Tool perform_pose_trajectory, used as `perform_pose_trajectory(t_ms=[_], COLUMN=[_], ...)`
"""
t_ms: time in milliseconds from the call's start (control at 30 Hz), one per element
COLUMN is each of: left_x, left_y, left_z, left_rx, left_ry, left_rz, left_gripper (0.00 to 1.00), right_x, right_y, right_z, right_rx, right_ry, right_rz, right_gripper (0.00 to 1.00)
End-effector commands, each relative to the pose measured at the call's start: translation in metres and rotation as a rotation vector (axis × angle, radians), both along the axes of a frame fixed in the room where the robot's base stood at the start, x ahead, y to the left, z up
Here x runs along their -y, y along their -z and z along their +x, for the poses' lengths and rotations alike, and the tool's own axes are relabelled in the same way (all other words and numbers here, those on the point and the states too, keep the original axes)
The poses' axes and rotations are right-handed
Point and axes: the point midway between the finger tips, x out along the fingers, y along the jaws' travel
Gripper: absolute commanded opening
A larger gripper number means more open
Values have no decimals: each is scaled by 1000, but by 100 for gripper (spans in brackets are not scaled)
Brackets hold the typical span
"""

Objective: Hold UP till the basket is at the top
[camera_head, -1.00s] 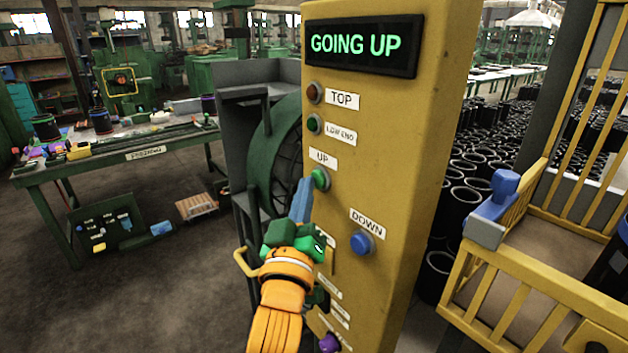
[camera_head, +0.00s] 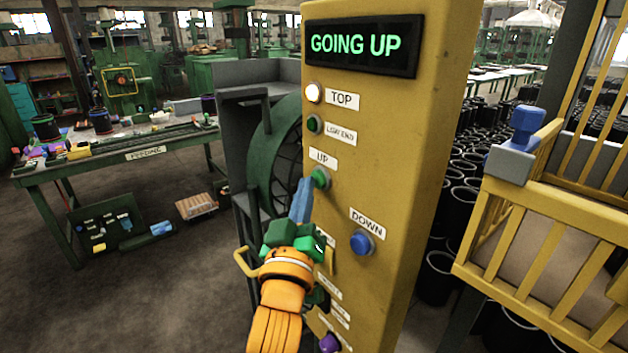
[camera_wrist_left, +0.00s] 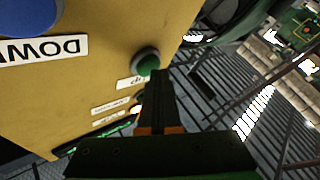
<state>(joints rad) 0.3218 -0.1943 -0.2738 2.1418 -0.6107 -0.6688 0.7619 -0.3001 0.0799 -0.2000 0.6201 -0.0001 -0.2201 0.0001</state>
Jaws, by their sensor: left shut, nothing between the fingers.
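The yellow control post (camera_head: 400,150) stands in the middle, and its display (camera_head: 360,45) reads GOING UP. The lamp beside TOP (camera_head: 314,93) is lit white; the lamp beside LOW END (camera_head: 315,124) is dark green. My left gripper (camera_head: 304,192) is shut and empty, its blue fingertips at the green UP button (camera_head: 321,178). In the left wrist view the fingers (camera_wrist_left: 158,78) reach the green button (camera_wrist_left: 148,62) and seem to touch it. The blue DOWN button (camera_head: 362,243) is clear of the gripper. The yellow basket (camera_head: 550,230) is at the right, partly cut off. My right gripper is not in view.
A green wheel (camera_head: 280,160) in a grey frame stands just left of the post. A green bench (camera_head: 110,160) with small parts is at the left. Many black sleeves (camera_head: 465,185) stand behind the post. A blue block-like fitting (camera_head: 522,130) sits on the basket's corner.

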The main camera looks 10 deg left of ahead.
Motion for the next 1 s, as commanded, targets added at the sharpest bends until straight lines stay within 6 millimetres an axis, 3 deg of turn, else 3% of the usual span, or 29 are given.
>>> perform_pose_trajectory(t_ms=[767,1000], left_x=[-9,-22], left_y=[0,-1], left_z=[-12,-29], left_rx=[0,-2], left_ry=[0,-2], left_rz=[0,1], left_gripper=[0,0], right_x=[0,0], right_y=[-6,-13], right_z=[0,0], right_rx=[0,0], right_ry=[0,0], right_rz=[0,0], right_gripper=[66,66])
